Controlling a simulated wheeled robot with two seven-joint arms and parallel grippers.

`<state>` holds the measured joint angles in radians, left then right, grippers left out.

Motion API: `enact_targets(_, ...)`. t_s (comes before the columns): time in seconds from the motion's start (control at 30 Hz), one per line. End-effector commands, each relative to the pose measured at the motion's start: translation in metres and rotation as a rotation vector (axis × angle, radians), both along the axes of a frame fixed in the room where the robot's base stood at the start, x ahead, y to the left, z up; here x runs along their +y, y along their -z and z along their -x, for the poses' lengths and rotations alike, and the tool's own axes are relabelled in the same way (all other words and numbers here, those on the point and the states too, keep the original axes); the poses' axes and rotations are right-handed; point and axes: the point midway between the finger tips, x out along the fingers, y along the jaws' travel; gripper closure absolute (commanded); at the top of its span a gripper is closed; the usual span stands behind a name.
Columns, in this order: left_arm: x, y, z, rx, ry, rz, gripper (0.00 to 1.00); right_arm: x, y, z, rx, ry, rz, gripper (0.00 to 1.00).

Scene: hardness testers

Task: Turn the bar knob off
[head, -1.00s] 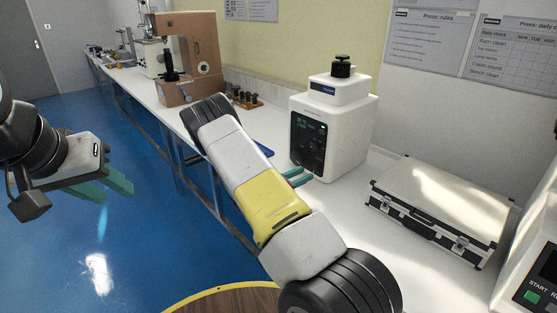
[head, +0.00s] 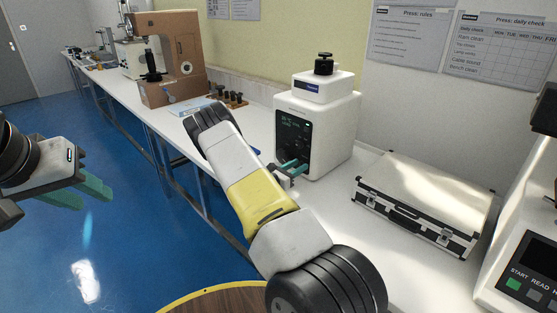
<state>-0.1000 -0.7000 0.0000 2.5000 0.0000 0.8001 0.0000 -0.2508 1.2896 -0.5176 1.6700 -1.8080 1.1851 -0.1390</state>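A white tester (head: 333,117) with a black knob on top stands on the bench, its dark front panel (head: 293,136) facing left. I cannot make out a bar knob; the lower part of the panel is partly covered by my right gripper. My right gripper (head: 292,168) has its teal fingertips at the lower front of this tester, touching or very close to it. Most of that gripper is hidden behind my forearm, and I cannot tell whether it holds anything. My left gripper (head: 84,192) is at the left above the blue floor, its two teal fingers apart and empty.
A silver case (head: 424,198) lies on the bench right of the tester. Another machine with START and READ buttons (head: 522,283) is at the right edge. A brown press (head: 168,58) and small dark pieces (head: 232,98) stand further back. A round wooden top (head: 222,303) is at the bottom.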

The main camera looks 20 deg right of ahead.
Motion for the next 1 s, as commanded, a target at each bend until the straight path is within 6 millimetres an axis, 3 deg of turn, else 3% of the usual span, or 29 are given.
enact_targets(0.03,0.0000,0.0000,0.0000,0.000,0.000,0.000,0.64,0.0002,0.0000,0.0001,0.000,0.000,0.000,0.65)
enact_targets(0.2,0.0000,0.0000,0.0000,0.000,0.000,0.000,0.64,0.0004,0.0000,0.0002,0.000,0.000,0.000,0.99)
enact_targets(0.67,0.0000,0.0000,0.0000,0.000,0.000,0.000,0.64,0.0012,-0.0003,-0.0006,0.038,-0.001,0.017,1.00)
enact_targets(1.0,0.0000,0.0000,0.0000,0.000,0.000,0.000,0.64,0.0029,0.0004,-0.0030,0.250,-0.003,0.105,1.00)
